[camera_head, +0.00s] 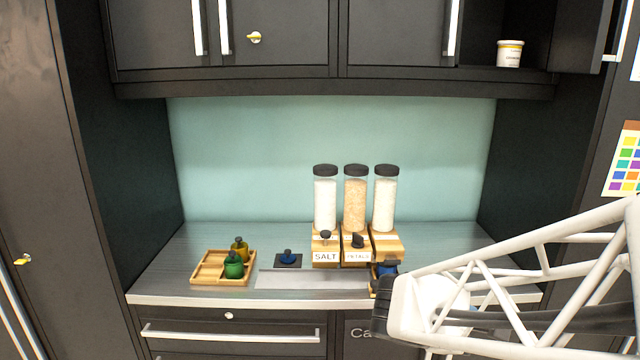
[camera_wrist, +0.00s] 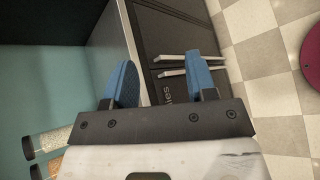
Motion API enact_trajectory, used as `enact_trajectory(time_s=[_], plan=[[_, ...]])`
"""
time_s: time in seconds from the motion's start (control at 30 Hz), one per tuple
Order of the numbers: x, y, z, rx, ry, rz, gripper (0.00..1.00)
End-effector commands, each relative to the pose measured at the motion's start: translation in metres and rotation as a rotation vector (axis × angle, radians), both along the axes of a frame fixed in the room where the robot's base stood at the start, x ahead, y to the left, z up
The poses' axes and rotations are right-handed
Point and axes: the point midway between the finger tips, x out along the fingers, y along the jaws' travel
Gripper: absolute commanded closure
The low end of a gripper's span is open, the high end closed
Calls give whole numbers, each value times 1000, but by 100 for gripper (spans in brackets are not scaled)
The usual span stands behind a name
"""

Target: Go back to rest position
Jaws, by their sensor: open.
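My gripper is open and empty in the wrist view (camera_wrist: 163,82), with its two blue finger pads apart and nothing between them. Beyond the pads are the counter's front edge and dark drawer fronts. In the head view my white lattice arm reaches in from the right, in front of the counter's right part, and its end covers some of the counter there. The gripper's fingertips are not clear in that view.
Three dispensers with black lids, the middle one tan (camera_head: 355,200), stand on the counter (camera_head: 205,243). A wooden tray (camera_head: 208,269) holds a green bottle (camera_head: 233,266) and a yellow one (camera_head: 240,247). A blue-topped item (camera_head: 287,257) sits nearby. Cabinets (camera_head: 270,38) hang above.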

Motion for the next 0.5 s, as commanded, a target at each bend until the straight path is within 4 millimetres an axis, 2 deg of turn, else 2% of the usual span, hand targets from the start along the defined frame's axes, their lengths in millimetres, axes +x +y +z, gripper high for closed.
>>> enact_trajectory(time_s=[0.23,0.5], plan=[[-47,4,6,281,-110,-248,48],[-88,25,14,596,-234,-507,48]])
